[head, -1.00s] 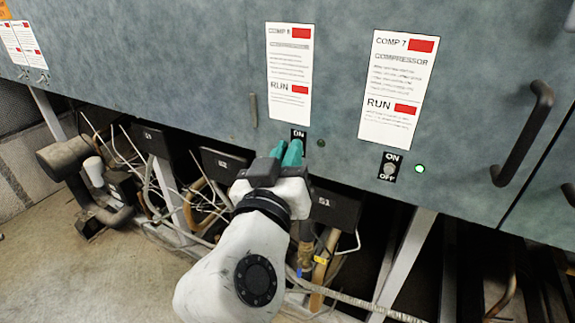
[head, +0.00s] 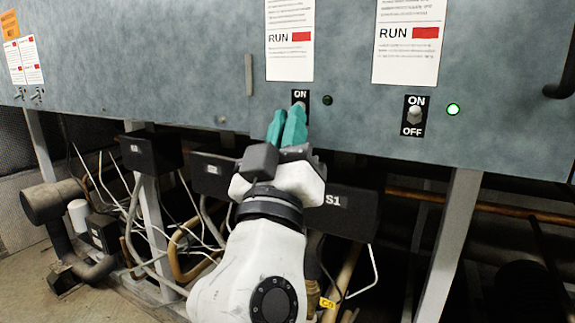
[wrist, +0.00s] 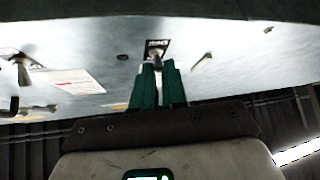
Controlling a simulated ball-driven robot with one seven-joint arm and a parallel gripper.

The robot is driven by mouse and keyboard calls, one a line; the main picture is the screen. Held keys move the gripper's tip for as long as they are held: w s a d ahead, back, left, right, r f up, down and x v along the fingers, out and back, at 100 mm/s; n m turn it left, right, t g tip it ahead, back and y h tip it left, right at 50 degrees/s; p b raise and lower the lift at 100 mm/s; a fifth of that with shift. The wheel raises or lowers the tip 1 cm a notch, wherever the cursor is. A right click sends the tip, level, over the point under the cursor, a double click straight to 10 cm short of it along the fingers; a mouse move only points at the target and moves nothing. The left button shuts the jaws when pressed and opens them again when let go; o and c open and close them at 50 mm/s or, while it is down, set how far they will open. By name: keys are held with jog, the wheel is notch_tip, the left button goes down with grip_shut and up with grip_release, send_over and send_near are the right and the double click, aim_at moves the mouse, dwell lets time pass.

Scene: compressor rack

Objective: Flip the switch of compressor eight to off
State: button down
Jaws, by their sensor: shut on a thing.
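The switch of compressor eight (head: 300,100) is on the grey-blue panel below the left RUN label (head: 290,45). ON shows above its lever; its lower part is hidden behind my gripper. My gripper (head: 288,118), with teal fingers, reaches up to this switch from below. In the wrist view the lever (wrist: 155,52) shows at the tips of my gripper's fingers (wrist: 158,72), which are shut on it. The small lamp (head: 327,100) right of the switch is dark.
A second switch (head: 414,113), marked ON and OFF, is to the right with a lit green lamp (head: 453,109). A dark handle (head: 565,80) juts out at the far right. Below the panel are black boxes (head: 335,210), pipes and loose cables.

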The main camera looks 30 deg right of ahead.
jog(key=shift+w+d+f+n+t+b, duration=0.1)
jog(key=shift+f+n+t+b, duration=0.65)
jog(key=shift+b, duration=1.6)
jog(key=shift+r+t+b, duration=0.35)
jog(key=shift+t+b, duration=0.4)
jog(key=shift+b, duration=0.2)
jog(key=c, duration=1.2)
grip_release()
jog(key=shift+o, duration=0.2)
jog(key=b+v, duration=0.2)
jog(key=v, duration=0.8)
jog(key=shift+f, duration=0.3)
